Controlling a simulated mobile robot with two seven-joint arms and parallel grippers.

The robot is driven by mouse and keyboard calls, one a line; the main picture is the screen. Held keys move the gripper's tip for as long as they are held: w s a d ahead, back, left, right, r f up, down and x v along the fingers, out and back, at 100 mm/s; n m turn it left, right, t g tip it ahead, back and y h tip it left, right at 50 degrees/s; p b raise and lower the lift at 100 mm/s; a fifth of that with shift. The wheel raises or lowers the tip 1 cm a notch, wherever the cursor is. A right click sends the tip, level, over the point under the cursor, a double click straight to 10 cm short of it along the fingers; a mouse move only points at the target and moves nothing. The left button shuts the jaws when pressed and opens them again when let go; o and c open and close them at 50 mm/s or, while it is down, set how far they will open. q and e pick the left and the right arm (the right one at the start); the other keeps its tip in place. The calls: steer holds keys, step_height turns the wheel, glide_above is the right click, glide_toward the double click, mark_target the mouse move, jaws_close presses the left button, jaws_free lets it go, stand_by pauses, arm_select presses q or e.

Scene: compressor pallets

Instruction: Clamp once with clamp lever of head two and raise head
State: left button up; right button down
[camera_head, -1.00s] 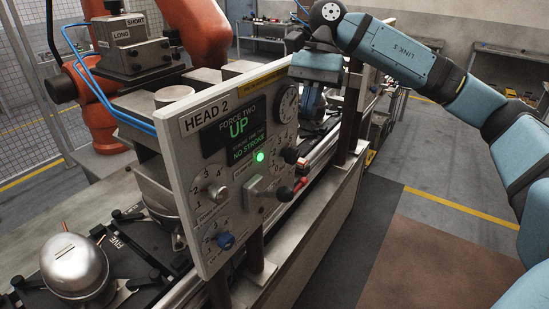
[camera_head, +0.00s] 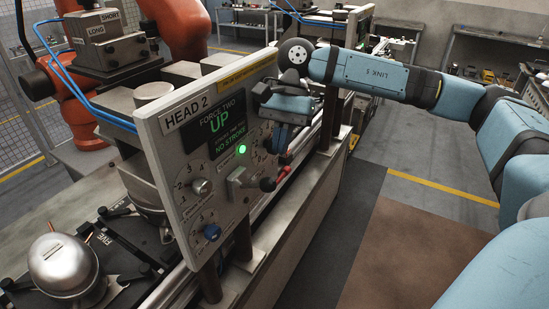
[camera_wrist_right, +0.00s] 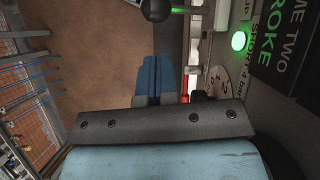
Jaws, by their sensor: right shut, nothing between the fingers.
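The grey HEAD 2 panel (camera_head: 165,150) faces right in the head view. Its display (camera_head: 219,126) reads FORCE TWO, UP and NO STROKE, and a green lamp (camera_head: 241,149) is lit below. The lever with a black ball knob (camera_head: 268,184) sticks out from a grey block (camera_head: 240,187) under the lamp. My right gripper (camera_head: 282,110) is in front of the panel's upper right part, above the knob. In the wrist view its blue fingers (camera_wrist_right: 153,75) are shut and empty. The knob (camera_wrist_right: 156,9) shows beyond the fingertips, apart from them. My left gripper is out of view.
A silver compressor (camera_head: 63,262) sits on a black pallet at lower left. A selector knob (camera_head: 201,187) and a blue knob (camera_head: 211,232) are on the panel. An orange robot arm (camera_head: 175,25) stands behind. The floor at right is free.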

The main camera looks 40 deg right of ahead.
mark_target(257, 185)
arm_select(q)
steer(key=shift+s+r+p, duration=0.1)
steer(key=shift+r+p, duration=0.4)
steer(key=shift+p, duration=0.1)
arm_select(e)
steer(key=s+a+f, duration=0.1)
steer(key=a+f, duration=0.1)
steer(key=a, duration=0.1)
steer(key=shift+s+a+f, duration=0.1)
steer(key=shift+s+f, duration=0.3)
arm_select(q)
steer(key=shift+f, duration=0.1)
